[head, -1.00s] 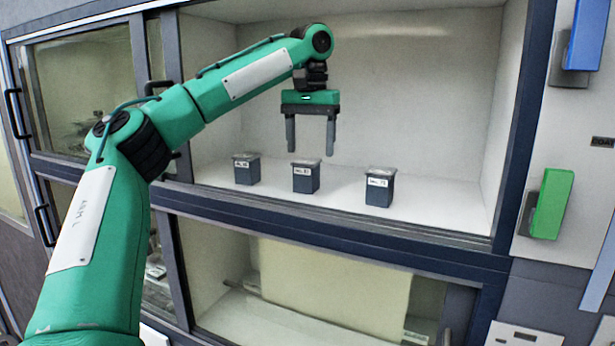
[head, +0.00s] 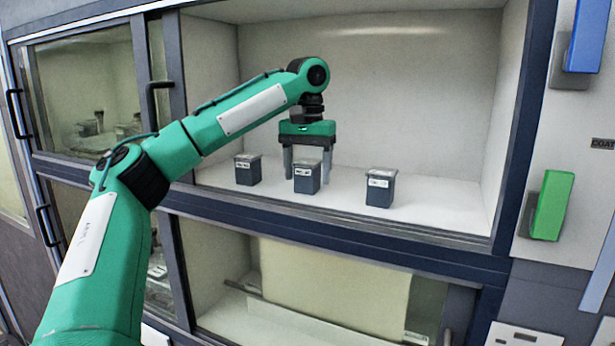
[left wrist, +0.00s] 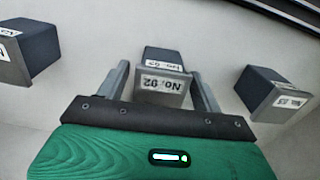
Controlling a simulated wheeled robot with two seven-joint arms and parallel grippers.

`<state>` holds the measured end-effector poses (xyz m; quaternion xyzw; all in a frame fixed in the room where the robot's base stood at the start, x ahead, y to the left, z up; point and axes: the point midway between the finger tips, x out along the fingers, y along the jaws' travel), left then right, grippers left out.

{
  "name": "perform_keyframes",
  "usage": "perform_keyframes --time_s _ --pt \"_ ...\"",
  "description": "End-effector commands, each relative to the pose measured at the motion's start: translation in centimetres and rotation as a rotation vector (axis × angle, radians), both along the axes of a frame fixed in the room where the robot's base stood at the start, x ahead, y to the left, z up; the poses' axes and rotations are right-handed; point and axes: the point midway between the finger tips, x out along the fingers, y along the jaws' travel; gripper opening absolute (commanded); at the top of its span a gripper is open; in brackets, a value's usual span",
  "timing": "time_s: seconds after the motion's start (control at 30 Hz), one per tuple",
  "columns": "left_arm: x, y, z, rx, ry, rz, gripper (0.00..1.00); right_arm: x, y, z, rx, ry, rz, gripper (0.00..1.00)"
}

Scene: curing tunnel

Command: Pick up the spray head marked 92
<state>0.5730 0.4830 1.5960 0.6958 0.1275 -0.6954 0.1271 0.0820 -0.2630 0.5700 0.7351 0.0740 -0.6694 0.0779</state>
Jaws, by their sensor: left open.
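The spray head marked 92 is a small dark grey block with a lighter top and white labels. It stands upright as the middle of three similar blocks on the cabinet shelf (head: 306,177). In the left wrist view its label reads "No. 92" (left wrist: 163,84). My left gripper (head: 307,172) is open and low over it, pointing down. In the left wrist view the open fingers of my left gripper (left wrist: 160,72) lie on either side of the block, with a visible gap to each side. My right gripper is not in view.
A similar block (head: 248,170) stands to the left and another (head: 380,188) to the right, both clear of the fingers. The shelf floor (head: 440,205) is bare at the right. The dark cabinet frame (head: 340,226) runs along the front edge.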

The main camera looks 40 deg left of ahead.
Motion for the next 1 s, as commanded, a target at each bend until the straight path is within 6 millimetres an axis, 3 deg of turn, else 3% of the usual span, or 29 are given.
perform_keyframes --time_s 0.07,0.3,0.33,0.67,1.0 --pt "0.0 0.0 0.0 0.0 0.0 0.0 0.63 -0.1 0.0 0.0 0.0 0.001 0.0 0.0" --pt "0.0 0.0 0.0 0.0 0.0 0.0 0.16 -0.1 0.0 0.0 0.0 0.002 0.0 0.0" --pt "0.0 0.0 0.1 -0.001 -0.001 0.0 0.13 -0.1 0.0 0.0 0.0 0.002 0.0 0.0" --pt "0.0 0.0 0.3 -0.001 -0.001 -0.001 0.13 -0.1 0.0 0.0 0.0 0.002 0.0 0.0" --pt "0.0 0.0 2.7 0.0 -0.004 0.001 0.13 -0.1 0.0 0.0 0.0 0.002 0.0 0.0"
